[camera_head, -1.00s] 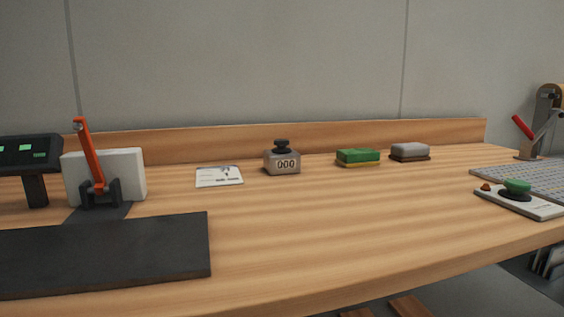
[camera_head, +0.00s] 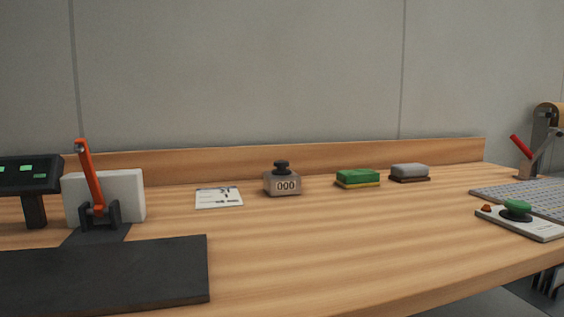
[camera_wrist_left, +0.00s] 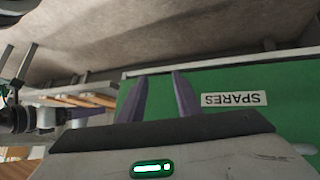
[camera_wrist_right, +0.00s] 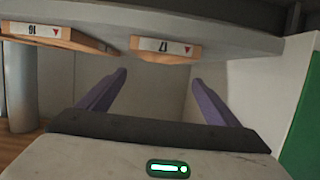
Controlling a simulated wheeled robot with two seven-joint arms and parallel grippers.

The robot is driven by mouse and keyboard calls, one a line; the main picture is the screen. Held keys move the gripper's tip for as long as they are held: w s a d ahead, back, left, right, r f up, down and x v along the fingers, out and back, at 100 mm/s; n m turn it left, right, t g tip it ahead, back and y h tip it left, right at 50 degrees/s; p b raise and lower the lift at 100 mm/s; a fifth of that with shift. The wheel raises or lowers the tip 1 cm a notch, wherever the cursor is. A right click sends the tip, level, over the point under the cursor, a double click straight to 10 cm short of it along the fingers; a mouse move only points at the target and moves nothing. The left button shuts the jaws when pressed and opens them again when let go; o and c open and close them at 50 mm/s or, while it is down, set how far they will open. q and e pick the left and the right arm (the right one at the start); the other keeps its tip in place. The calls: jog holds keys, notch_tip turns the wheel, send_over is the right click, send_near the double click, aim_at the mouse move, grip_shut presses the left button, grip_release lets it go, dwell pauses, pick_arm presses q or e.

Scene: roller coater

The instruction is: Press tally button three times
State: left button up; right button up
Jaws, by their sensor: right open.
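The tally counter (camera_head: 282,186) is a small grey box with a black knob-like button (camera_head: 282,166) on top. It stands upright on the wooden desk, towards the back in the head view, and its display reads 000. Neither gripper shows in the head view. My left gripper (camera_wrist_left: 160,75) shows in the left wrist view with its fingers apart and nothing between them, in front of a green panel labelled SPARES. My right gripper (camera_wrist_right: 160,75) is open and empty in the right wrist view, near numbered wooden blocks under a pale edge. The counter is in neither wrist view.
On the desk (camera_head: 330,245), a white card (camera_head: 218,198) lies left of the counter; a green sponge (camera_head: 358,178) and grey block (camera_head: 409,172) are to its right. An orange lever (camera_head: 90,175) and black mat (camera_head: 100,270) are left; a green-button panel (camera_head: 535,228) is right. The front middle is clear.

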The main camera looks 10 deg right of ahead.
grip_shut()
dwell(1.5)
